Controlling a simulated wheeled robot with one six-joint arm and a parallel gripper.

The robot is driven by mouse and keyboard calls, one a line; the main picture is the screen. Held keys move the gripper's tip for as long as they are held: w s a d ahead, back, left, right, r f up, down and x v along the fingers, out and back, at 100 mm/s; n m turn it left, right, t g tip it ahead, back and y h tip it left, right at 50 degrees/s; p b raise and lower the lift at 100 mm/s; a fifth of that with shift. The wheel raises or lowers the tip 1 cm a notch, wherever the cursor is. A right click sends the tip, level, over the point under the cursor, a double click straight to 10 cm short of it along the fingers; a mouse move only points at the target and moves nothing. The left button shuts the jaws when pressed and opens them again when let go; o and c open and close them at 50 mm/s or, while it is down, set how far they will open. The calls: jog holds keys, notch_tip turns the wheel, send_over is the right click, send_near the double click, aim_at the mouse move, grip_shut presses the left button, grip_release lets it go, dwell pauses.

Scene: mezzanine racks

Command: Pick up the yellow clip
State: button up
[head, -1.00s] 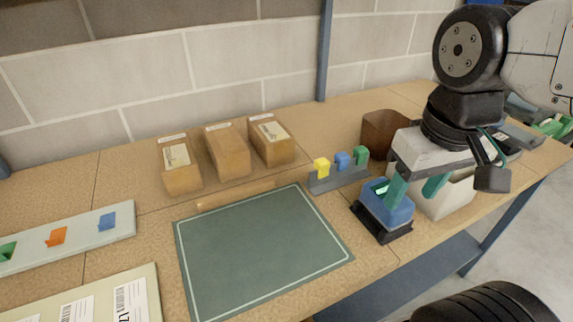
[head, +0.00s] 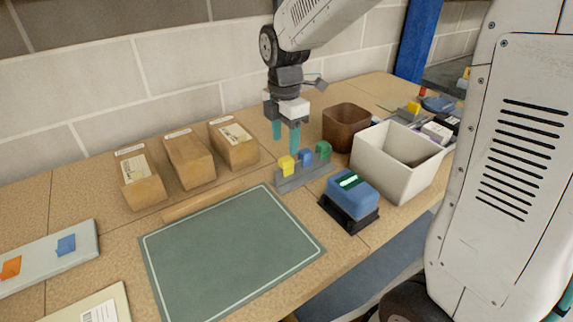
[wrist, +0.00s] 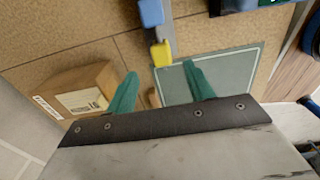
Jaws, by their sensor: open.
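The yellow clip (head: 286,165) sits at the left end of a small grey rack, with a blue clip (head: 305,157) and a green clip (head: 323,150) to its right. In the wrist view the yellow clip (wrist: 160,54) shows at upper centre, just beyond and between the two teal fingertips, with the blue clip (wrist: 151,12) above it. My gripper (head: 286,138) is open and empty, pointing down above and slightly behind the rack. It also shows in the wrist view (wrist: 160,80). The rack (head: 300,179) stands at the back right corner of the green mat.
Several cardboard boxes (head: 190,162) stand left of the rack. A brown bin (head: 345,127), a white bin (head: 395,170) and a blue device (head: 350,193) stand to the right. The green mat (head: 230,250) is bare. A pale board (head: 40,262) holds orange and blue clips.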

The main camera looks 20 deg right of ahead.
aim_at(286, 159)
notch_tip(286, 159, down, 7)
jog(key=shift+s+d+f, duration=0.1)
jog(key=shift+s, duration=0.05)
jog(key=c, duration=1)
